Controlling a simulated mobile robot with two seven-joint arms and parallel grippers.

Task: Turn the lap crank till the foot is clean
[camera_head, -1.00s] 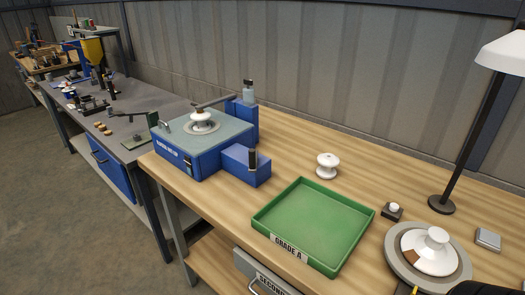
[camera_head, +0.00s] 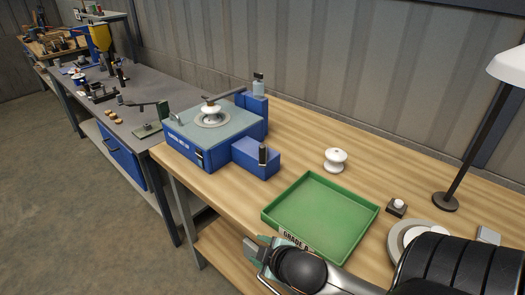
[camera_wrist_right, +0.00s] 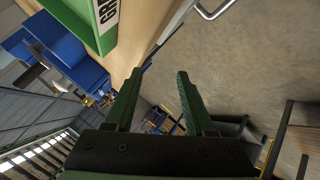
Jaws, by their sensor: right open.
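The blue lap machine (camera_head: 190,146) stands at the left end of the wooden bench, with a grey top. A white insulator (camera_head: 211,108) sits on the round grey disc in its top, under a dark arm. A dark upright handle (camera_head: 262,155) stands at the front of the low blue side box (camera_head: 254,160); I cannot tell whether it is the crank. The insulator's foot is hidden. My right gripper (camera_head: 257,260) is in front of the green tray, apart from the machine. In the right wrist view its two green fingers (camera_wrist_right: 157,92) are apart and empty.
A green tray (camera_head: 270,213) lies empty on the bench. Another white insulator (camera_head: 335,160) stands behind it. A small button box (camera_head: 397,206), a lamp (camera_head: 445,200) and a round grey plate (camera_head: 396,240), partly hidden by my arm, are at the right. A grey bench (camera_head: 120,115) adjoins at left.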

